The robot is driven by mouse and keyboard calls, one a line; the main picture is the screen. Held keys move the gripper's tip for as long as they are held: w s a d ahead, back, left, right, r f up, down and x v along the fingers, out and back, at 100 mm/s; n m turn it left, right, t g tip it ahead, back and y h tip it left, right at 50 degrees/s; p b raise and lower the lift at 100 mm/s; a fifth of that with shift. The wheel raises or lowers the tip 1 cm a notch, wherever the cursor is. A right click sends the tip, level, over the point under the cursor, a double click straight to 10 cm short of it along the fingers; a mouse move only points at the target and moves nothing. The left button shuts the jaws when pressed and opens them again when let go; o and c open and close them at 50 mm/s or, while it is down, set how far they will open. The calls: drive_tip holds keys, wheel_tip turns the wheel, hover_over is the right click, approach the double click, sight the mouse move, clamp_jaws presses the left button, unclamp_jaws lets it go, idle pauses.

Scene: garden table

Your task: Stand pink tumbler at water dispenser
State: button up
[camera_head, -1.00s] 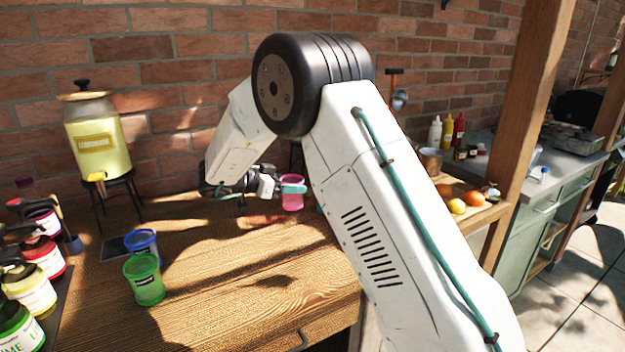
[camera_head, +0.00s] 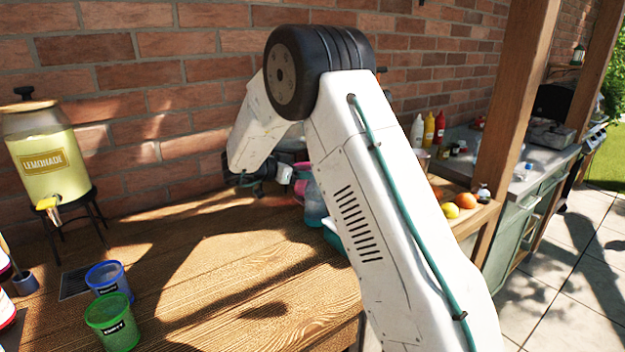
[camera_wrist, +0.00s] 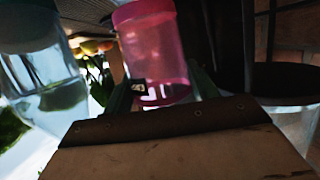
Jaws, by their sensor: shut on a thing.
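My gripper (camera_head: 284,175) is shut on the pink tumbler (camera_head: 300,188) and holds it at the back of the wooden table, partly hidden by my arm. In the wrist view the translucent pink tumbler (camera_wrist: 158,55) sits between the dark green fingers (camera_wrist: 163,88). A clear bluish vessel, which looks like the water dispenser (camera_head: 315,207), stands just right of the tumbler and is mostly hidden behind my arm. A glass vessel with clear liquid (camera_wrist: 50,95) shows at the left in the wrist view. I cannot tell whether the tumbler touches the table.
A lemonade dispenser (camera_head: 45,165) stands on a black stand at the left. A blue tumbler (camera_head: 108,280) and a green tumbler (camera_head: 112,322) stand at the front left. The middle of the wooden table (camera_head: 215,270) is clear. Fruit (camera_head: 458,205) lies at the right.

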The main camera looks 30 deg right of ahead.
drive_tip(key=shift+d+f, duration=1.8)
drive_tip(key=shift+d, duration=0.3)
drive_tip(key=o, duration=1.1)
drive_tip(key=shift+w+f, duration=0.1)
drive_tip(key=shift+f, duration=0.05)
drive_tip(key=shift+c, duration=0.2)
